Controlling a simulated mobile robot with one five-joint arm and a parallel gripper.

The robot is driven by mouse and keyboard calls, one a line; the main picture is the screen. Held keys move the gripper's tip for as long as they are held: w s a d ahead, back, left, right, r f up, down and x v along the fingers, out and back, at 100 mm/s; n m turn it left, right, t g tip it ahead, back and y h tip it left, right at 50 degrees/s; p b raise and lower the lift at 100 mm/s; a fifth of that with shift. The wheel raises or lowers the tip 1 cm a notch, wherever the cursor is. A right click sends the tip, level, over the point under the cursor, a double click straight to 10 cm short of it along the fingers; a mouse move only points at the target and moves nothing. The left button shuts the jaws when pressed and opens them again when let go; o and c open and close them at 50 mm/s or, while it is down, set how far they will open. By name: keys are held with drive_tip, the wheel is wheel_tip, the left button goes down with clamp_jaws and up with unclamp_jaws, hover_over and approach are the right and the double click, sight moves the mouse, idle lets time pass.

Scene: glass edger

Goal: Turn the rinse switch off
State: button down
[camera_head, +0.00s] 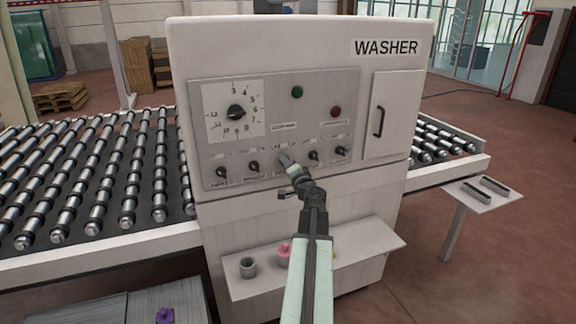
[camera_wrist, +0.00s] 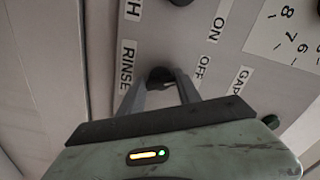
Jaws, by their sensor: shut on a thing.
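The rinse switch is a small dark knob (camera_wrist: 158,73) on the grey panel, beside the RINSE label (camera_wrist: 126,65). The ON label (camera_wrist: 213,30) and OFF label (camera_wrist: 203,68) lie on its other side in the wrist view. My gripper (camera_wrist: 160,88) has one finger on each side of the knob and is shut on it. In the head view my gripper (camera_head: 285,161) is at the middle of the lower row of knobs on the washer (camera_head: 300,50) and hides the rinse switch. I cannot tell which way the knob points.
Similar knobs sit close on the left (camera_head: 253,167) and right (camera_head: 313,155). Above are a large dial (camera_head: 236,112), a green button (camera_head: 297,92) and a red button (camera_head: 336,111). A shelf (camera_head: 350,250) juts out below the panel, holding a grey cup (camera_head: 248,267).

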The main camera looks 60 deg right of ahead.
drive_tip(key=shift+f+n, duration=0.1)
drive_tip(key=shift+n, duration=0.8)
drive_tip(key=c, duration=0.9)
unclamp_jaws()
drive_tip(key=shift+o, duration=0.2)
drive_tip(key=v, duration=0.7)
drive_tip(key=shift+s+a, duration=0.25)
drive_tip(key=shift+s, duration=0.05)
